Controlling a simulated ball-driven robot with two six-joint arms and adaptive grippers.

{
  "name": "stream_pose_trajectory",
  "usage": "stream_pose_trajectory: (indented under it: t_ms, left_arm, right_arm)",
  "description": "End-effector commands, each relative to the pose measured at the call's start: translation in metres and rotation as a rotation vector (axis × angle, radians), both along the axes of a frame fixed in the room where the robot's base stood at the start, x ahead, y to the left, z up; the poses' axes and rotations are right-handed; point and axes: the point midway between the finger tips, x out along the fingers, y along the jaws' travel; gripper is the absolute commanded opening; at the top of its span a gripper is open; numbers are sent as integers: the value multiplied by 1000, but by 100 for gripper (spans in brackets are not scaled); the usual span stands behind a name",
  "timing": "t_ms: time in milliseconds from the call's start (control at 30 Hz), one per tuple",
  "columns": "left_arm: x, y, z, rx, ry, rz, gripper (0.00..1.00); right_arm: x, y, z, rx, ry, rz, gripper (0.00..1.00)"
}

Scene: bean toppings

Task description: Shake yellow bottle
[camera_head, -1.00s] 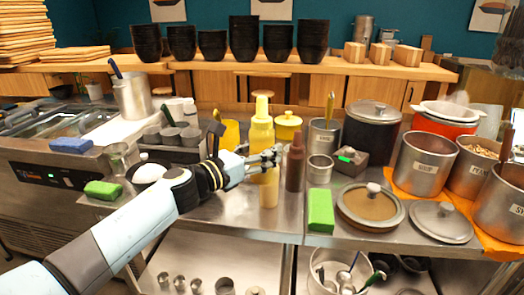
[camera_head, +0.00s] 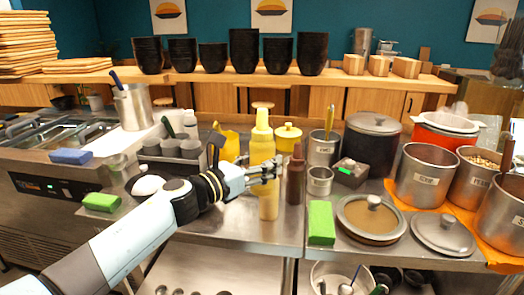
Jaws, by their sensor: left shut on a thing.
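The yellow bottle (camera_head: 262,146) is upright at the middle of the steel counter, with its nozzle pointing up. My left gripper (camera_head: 268,172) is shut around the bottle's middle, coming in from the left. The bottle's lower part shows below the fingers, and I cannot tell for sure whether its base touches the counter. My right gripper is not in view. A brown bottle (camera_head: 296,176) stands just right of the gripper, close to its fingertips.
A green box (camera_head: 321,222) stands at the front edge. A lidded pan (camera_head: 371,216), a dark pot (camera_head: 371,137) and steel containers (camera_head: 425,176) crowd the right. A yellow jar (camera_head: 287,136) is behind. Grey cups (camera_head: 170,148) stand left.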

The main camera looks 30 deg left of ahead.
Motion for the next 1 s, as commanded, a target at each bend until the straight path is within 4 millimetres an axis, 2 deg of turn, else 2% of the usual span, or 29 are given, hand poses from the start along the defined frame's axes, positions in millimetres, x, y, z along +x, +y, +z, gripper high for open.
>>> stream_pose_trajectory:
  t_ms: [33, 100, 133, 200, 333, 400, 467, 500, 567, 633, 667, 833, 1000]
  left_arm:
    - [1, 0, 28, 11, -21, -1, 29]
    - [1, 0, 52, 11, -18, -2, 29]
    - [1, 0, 58, 9, -16, -1, 29]
    - [0, 0, 56, 3, -7, 0, 29]
    - [0, 0, 6, -6, 3, 3, 29]
    - [1, 0, -4, -4, -5, 0, 29]
    - [1, 0, 6, 4, -14, -2, 29]
    - [1, 0, 24, 10, -20, -1, 29]
    - [0, 0, 47, 11, -21, -1, 29]
    - [0, 0, 59, 8, -13, 0, 29]
    - [0, 0, 59, 5, -10, 0, 29]
    - [1, 0, 1, -7, 1, 2, 29]
    - [1, 0, -2, 2, -9, 0, 29]
  right_arm:
    - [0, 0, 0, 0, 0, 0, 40]
    - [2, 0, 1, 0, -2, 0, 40]
    - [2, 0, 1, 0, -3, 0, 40]
    - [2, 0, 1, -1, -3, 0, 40]
    - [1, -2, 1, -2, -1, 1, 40]
    - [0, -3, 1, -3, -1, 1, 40]
    - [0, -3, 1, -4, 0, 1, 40]
    - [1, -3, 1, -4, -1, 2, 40]
    - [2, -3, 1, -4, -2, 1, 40]
    - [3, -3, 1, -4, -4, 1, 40]
    - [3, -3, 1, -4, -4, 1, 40]
    - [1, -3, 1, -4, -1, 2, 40]
    - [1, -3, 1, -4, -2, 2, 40]
